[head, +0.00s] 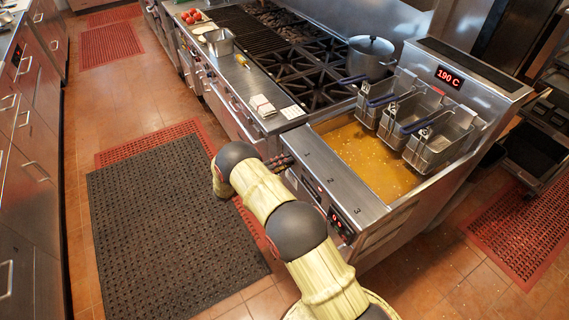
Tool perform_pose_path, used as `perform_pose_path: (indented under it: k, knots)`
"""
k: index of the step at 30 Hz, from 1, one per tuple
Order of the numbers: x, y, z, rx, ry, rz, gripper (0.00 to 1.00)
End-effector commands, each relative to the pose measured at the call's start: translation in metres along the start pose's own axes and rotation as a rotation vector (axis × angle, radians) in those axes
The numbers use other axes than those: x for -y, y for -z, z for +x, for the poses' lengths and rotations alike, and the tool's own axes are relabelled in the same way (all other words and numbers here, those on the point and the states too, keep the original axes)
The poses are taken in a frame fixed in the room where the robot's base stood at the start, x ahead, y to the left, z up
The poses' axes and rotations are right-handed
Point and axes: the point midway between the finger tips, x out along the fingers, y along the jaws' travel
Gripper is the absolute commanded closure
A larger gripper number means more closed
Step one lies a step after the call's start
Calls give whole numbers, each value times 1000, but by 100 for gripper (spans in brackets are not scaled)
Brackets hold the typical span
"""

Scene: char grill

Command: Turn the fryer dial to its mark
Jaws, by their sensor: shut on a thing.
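The fryer (378,205) stands at right of centre, with a steel top edge numbered 1, 2 and 3 and golden oil in its vat. Its front panel carries small red-lit displays (342,224).
Several wire fry baskets (436,142) hang over the oil at the back, below a red 190 C display (449,77). A burner range with a steel pot (371,57) adjoins on the left. A black floor mat (165,225) lies in the open aisle.

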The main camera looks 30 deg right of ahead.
Motion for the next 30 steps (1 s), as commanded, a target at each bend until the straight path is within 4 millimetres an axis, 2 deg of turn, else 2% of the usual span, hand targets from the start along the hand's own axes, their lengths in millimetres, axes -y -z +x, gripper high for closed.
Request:
perform_pose_path:
  k: [17, 18, 27, 30]
  knots:
    - [-2, 2, 0, -1, -2, -42, 95]
    - [-2, 2, 0, -1, -2, -41, 69]
    - [-1, 1, 0, 0, -1, -38, 52]
    - [-1, 0, 0, 0, 0, -38, 52]
